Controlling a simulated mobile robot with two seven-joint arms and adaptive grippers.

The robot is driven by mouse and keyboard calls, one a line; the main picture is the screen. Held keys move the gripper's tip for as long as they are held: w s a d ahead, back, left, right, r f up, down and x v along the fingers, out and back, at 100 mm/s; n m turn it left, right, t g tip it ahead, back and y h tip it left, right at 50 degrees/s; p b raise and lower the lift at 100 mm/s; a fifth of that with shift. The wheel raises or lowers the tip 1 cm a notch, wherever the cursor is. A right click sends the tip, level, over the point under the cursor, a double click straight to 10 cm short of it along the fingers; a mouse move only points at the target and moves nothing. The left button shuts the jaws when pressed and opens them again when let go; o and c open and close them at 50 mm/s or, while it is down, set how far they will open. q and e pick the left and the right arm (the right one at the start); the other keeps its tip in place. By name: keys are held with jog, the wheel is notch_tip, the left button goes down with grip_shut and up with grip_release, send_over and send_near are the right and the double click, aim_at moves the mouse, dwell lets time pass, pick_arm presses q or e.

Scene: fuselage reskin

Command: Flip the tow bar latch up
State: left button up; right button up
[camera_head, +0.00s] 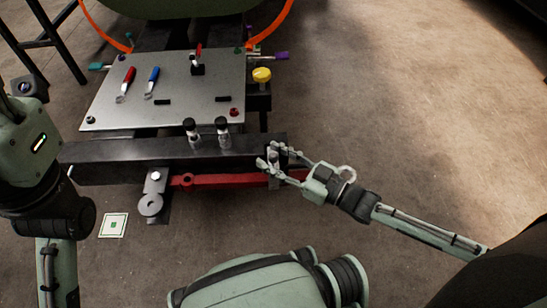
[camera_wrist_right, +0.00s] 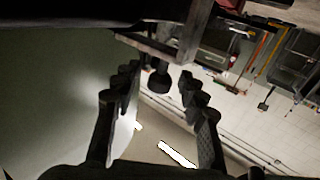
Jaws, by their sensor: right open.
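A long red bar (camera_head: 225,181), which looks like the tow bar latch, lies level along the lower front of a dark beam (camera_head: 120,150). Its left end is by a dark bracket with a round eye (camera_head: 151,205). My right gripper (camera_head: 268,162) is open at the bar's right end, fingers pointing left. It partly hides that end, and I cannot tell whether it touches. In the right wrist view the two fingers (camera_wrist_right: 158,100) are apart, with a dark rounded knob shape (camera_wrist_right: 160,80) beyond them. My left arm is at the left; its gripper is out of view.
A metal plate (camera_head: 185,110) above the beam carries a red-handled tool (camera_head: 128,76), a blue-handled tool (camera_head: 153,76) and small fittings. Two dark knobs (camera_head: 222,126) stand at its front edge. A yellow knob (camera_head: 262,75) is at right. The floor to the right is clear.

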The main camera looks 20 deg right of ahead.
jog(key=shift+w+a, duration=0.1)
grip_shut()
dwell(0.5)
